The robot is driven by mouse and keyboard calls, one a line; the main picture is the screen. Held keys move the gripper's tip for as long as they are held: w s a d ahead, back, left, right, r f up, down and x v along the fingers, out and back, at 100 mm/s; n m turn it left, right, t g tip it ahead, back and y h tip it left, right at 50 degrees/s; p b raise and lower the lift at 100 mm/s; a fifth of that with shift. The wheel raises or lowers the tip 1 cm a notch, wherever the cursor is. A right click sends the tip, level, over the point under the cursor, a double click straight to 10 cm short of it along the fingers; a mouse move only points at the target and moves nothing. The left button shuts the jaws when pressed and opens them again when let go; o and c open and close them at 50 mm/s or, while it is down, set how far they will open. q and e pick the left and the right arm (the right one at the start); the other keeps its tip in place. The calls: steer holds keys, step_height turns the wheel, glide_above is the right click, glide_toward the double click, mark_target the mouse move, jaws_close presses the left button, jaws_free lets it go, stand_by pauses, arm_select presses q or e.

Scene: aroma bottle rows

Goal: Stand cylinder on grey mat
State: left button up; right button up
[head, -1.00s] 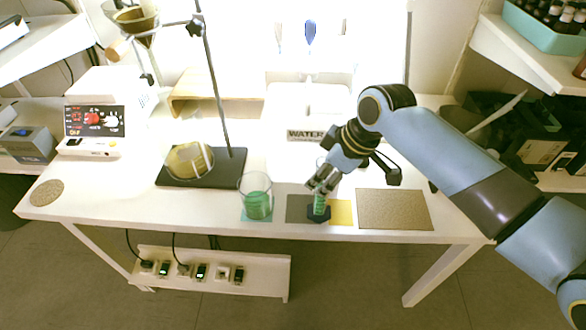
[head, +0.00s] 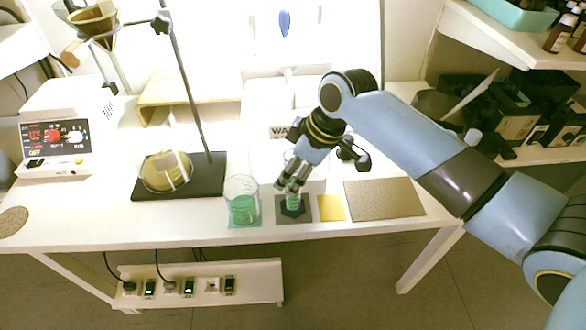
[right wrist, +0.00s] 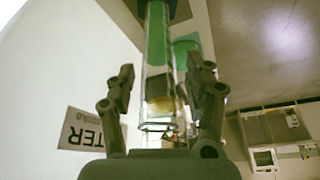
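The cylinder (head: 293,200) is a slim clear tube with green liquid and a dark hexagonal base. It stands upright, its base within the grey mat (head: 280,217). My right gripper (head: 292,185) is around the cylinder's upper part from above. In the right wrist view the cylinder (right wrist: 158,60) runs between the two fingers (right wrist: 160,90), with a visible gap on either side, so the gripper looks open. The base's underside is hidden. My left gripper is not in view.
A beaker of green liquid (head: 242,207) stands close left of the grey mat. A yellow mat (head: 331,208) and a larger brown mat (head: 385,200) lie to the right, both bare.

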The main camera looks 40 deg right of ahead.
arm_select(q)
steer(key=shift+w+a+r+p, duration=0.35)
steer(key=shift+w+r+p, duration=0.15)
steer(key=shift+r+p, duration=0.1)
arm_select(e)
steer(key=v, duration=1.2)
steer(key=shift+r, duration=0.1)
